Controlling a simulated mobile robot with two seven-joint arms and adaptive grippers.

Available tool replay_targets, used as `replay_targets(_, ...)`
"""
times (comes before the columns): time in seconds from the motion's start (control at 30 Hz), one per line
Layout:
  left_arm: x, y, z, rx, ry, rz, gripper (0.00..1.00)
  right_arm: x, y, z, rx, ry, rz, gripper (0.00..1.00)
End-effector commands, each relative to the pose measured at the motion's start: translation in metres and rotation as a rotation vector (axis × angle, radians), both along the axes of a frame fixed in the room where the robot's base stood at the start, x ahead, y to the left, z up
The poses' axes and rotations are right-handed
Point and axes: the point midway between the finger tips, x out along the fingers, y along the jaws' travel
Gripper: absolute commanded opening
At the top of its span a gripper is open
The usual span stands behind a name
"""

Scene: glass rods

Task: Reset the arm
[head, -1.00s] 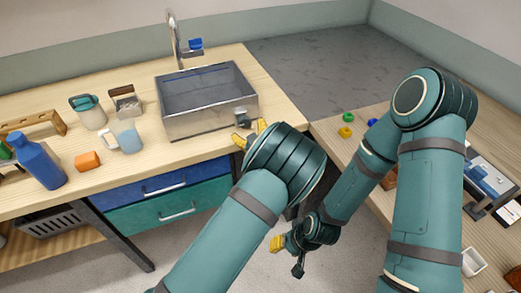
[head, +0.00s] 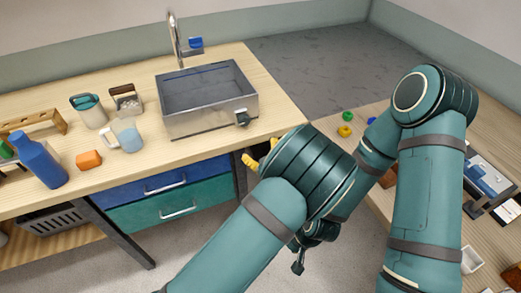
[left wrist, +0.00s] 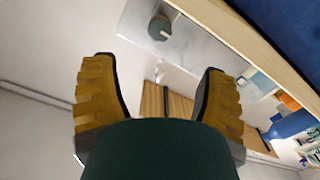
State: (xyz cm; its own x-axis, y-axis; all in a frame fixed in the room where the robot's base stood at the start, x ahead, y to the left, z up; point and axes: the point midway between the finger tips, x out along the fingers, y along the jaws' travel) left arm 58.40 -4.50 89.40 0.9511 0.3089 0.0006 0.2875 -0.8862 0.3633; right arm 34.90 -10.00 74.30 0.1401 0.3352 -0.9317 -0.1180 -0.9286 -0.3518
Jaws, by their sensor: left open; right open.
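My left gripper (head: 258,158) shows its yellow fingers just in front of the counter edge, right of the drawers and below the sink's right corner. My left forearm hides part of it. In the left wrist view the two yellow and black fingers (left wrist: 160,95) are spread apart with nothing between them. My right gripper (head: 299,262) hangs low over the floor between the counter and the right table. It is mostly hidden behind my left arm; only a dark finger and part of the wrist show, and I see no object in it.
The counter holds a metal sink (head: 197,125), a blue bottle (head: 39,162), an orange block (head: 88,160), a light blue mug (head: 128,140) and a teal-lidded jug (head: 90,112). Small green (head: 347,116) and yellow (head: 345,131) pieces lie on the right table. Grey floor is open between.

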Motion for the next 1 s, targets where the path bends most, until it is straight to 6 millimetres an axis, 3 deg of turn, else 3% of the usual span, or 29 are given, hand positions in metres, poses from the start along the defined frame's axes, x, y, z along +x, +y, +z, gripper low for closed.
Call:
replay_targets(0.33, 0.001, 0.006, -0.005, 0.001, 0.024, 0.003, 0.73, -0.004, 0.001, 0.000, 0.001, 0.009, 0.002, 0.47)
replay_targets(0.43, 0.002, 0.027, -0.027, 0.000, 0.132, -0.001, 0.73, -0.003, 0.000, 0.000, 0.001, 0.008, 0.002, 0.47)
replay_targets(0.57, -0.007, 0.067, -0.074, -0.016, 0.372, -0.030, 0.73, -0.003, 0.000, 0.000, 0.001, 0.008, 0.002, 0.47)
replay_targets(0.7, -0.038, 0.101, -0.122, -0.060, 0.651, -0.104, 0.73, -0.003, 0.000, 0.000, 0.001, 0.008, 0.002, 0.47)
replay_targets(0.8, -0.069, 0.118, -0.146, -0.105, 0.829, -0.176, 0.73, -0.003, 0.000, 0.000, 0.001, 0.008, 0.002, 0.47)
replay_targets(1.0, -0.142, 0.137, -0.166, -0.208, 1.124, -0.370, 0.73, -0.003, 0.000, 0.000, 0.001, 0.008, 0.002, 0.47)
